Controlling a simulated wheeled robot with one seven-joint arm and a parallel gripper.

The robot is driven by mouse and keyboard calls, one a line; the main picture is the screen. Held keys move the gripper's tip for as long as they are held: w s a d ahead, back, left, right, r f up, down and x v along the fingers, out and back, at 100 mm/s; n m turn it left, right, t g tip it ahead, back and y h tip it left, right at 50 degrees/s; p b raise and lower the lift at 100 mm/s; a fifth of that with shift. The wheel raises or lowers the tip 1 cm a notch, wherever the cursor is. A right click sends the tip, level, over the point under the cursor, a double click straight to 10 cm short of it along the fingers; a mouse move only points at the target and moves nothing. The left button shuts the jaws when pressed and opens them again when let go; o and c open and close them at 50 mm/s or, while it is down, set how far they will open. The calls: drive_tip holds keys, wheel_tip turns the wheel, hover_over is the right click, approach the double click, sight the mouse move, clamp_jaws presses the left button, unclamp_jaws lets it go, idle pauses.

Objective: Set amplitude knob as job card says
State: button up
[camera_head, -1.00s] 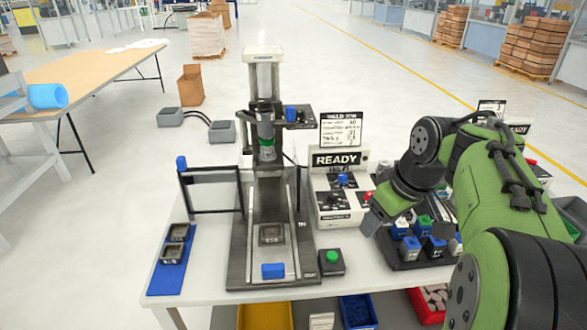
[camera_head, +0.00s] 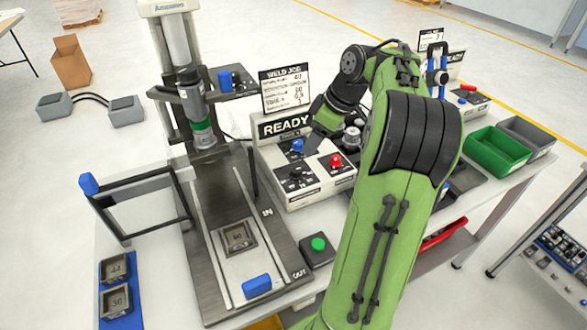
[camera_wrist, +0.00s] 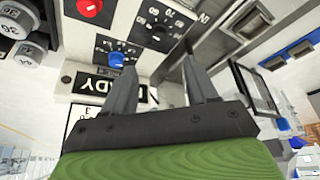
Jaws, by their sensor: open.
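The white control box (camera_head: 300,195) stands on the table with a READY display (camera_head: 285,123). Its panel holds a blue knob (camera_head: 297,146), a red knob or button (camera_head: 336,160) and a black knob (camera_head: 295,173) on a numbered dial. The knob labels are too small to read. The job card (camera_head: 286,90), headed WELD JOB, stands above the display; its figures are blurred. My gripper (camera_wrist: 158,64) is open and empty above the panel. In the wrist view the blue knob (camera_wrist: 116,60) is beside the left fingertip, and the numbered dial knob (camera_wrist: 160,26) lies beyond the fingertips.
The welding press (camera_head: 190,95) stands left of the box, with a part (camera_head: 238,236) on its bed. A green button box (camera_head: 317,248) sits in front. A blue-handled frame (camera_head: 140,200) is at left. Green (camera_head: 497,150) and grey bins are at right.

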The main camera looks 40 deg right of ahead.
sight(296, 169)
drive_tip(key=b+x, duration=0.4)
drive_tip(key=x, duration=0.8)
drive_tip(key=shift+w, duration=0.1)
drive_tip(key=shift+r, duration=0.1)
drive_tip(key=shift+c, duration=0.3)
drive_tip(key=c, duration=1)
